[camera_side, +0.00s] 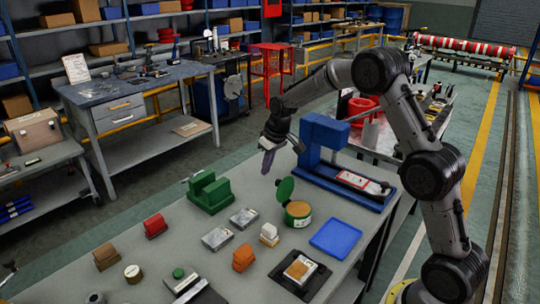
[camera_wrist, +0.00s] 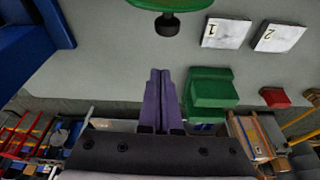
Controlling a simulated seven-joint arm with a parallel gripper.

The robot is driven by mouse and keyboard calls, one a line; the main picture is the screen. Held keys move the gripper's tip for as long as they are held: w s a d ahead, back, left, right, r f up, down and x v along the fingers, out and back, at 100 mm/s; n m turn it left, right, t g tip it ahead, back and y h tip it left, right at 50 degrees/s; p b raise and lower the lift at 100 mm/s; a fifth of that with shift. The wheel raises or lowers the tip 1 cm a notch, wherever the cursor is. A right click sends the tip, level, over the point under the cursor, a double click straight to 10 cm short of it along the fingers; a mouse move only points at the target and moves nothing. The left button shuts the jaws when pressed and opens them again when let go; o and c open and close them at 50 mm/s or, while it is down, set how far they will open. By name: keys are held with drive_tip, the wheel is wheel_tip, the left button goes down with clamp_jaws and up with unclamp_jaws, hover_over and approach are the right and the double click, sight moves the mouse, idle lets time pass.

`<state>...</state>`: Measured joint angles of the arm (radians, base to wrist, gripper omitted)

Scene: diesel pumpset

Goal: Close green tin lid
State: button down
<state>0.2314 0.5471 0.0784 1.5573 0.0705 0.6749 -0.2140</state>
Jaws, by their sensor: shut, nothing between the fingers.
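The green tin (camera_side: 298,215) stands on the grey bench with brown contents showing at its open top. Its green lid (camera_side: 285,190) stands up, tilted open at the tin's back left edge. The lid's green edge also shows at the top of the wrist view (camera_wrist: 170,5), with a dark knob (camera_wrist: 167,25) on it. My gripper (camera_side: 266,170) is above the bench, behind and left of the lid, apart from it. Its purple fingers (camera_wrist: 160,73) are shut together and empty. The tin body is out of the wrist view.
A green vise (camera_side: 208,192) stands left of my gripper, and a blue press-like stand (camera_side: 325,145) rises at its right. Metal plates (camera_side: 218,238), small coloured blocks and a blue tray (camera_side: 335,237) lie around the tin. The bench between the vise and the lid is clear.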

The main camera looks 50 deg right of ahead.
sight(281, 187)
drive_tip(key=s, duration=0.2)
drive_tip(key=s+f, duration=0.1)
drive_tip(key=shift+s+a, duration=0.1)
drive_tip(key=shift+s, duration=0.25)
